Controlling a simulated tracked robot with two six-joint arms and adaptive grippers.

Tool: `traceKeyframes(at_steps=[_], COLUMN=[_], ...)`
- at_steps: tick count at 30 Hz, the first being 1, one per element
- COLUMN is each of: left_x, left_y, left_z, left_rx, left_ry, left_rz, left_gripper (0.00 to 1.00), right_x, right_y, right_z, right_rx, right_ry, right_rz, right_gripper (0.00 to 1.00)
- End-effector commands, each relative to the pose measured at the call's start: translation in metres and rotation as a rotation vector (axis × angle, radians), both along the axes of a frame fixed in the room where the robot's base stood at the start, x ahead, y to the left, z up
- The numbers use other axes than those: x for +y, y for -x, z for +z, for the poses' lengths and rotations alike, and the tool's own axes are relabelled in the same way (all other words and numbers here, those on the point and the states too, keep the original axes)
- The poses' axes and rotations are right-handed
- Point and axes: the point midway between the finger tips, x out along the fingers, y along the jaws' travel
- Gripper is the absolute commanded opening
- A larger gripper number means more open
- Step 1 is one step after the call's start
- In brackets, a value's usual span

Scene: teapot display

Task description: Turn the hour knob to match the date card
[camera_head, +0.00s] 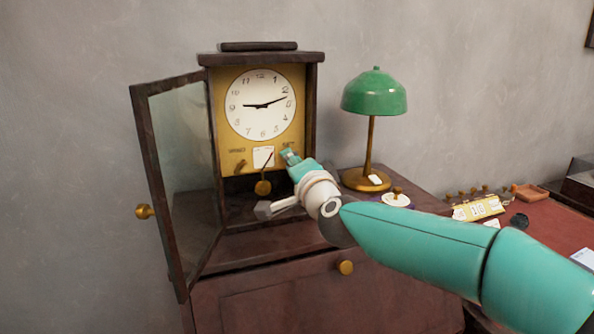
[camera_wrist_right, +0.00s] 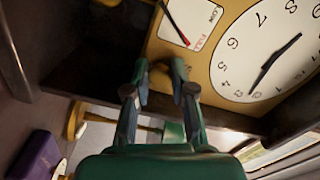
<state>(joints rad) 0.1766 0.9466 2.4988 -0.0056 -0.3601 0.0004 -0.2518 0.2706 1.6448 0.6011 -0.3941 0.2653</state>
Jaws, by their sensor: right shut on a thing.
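The clock (camera_head: 262,104) stands in a dark wooden case with a white dial. Its short hand points near 9 and its long hand near 2. My right gripper (camera_head: 290,155) reaches the lower right of the brass plate, by the "SET" label. In the wrist view its fingers (camera_wrist_right: 161,72) are closed around a small brass knob (camera_wrist_right: 161,78), mostly hidden between them. A second brass key (camera_head: 240,167) sits at the lower left of the plate. A yellow block with white number cards (camera_head: 478,208) stands on the desk; its digits are too small to read surely. My left gripper is not in view.
The glass door (camera_head: 185,165) hangs open to the left. A white gauge (camera_head: 263,157) with a needle is on the plate, above the pendulum bob (camera_head: 263,187). A green lamp (camera_head: 374,95) stands close right of the clock. Small items lie on the red desk.

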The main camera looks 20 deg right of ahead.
Motion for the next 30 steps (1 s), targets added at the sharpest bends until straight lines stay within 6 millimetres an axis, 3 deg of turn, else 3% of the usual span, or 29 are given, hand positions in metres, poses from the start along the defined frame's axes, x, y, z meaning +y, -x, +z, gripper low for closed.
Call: traceKeyframes(at_steps=[15,30], left_x=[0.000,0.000], left_y=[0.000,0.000], left_z=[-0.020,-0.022], left_rx=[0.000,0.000], left_ry=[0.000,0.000], left_rz=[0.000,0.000], left_gripper=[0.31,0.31], right_x=[0.000,-0.001], right_y=[0.000,0.001], right_z=[0.004,0.007], right_rx=[0.004,0.002], right_ry=[-0.344,-0.395], right_rz=[-0.001,-0.001], right_gripper=[0.00,0.00])
